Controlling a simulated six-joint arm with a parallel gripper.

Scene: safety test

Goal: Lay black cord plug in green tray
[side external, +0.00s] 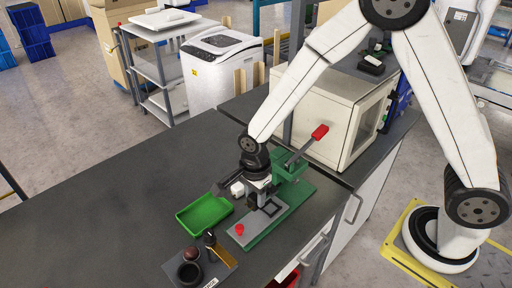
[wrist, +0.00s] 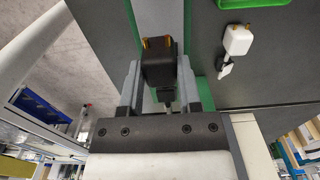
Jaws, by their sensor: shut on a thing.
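The black cord plug (wrist: 158,58), with gold prongs, is held between the two fingers of my gripper (wrist: 159,80) in the wrist view. In the side external view my gripper (side external: 264,194) points down by the green press, and the plug is hard to make out there. The green tray (side external: 204,214) lies on the dark bench to the left of my gripper and looks empty. A corner of the tray (wrist: 254,3) shows at the top of the wrist view. A white plug (side external: 237,188) lies on the bench between tray and gripper; it also shows in the wrist view (wrist: 238,40).
A green press with a red-ended lever (side external: 320,132) and a grey plate with a red button (side external: 239,230) stands right beside my gripper. A dark holder with small round tools (side external: 215,268) sits in front of the tray. The bench (side external: 110,210) is clear to the left.

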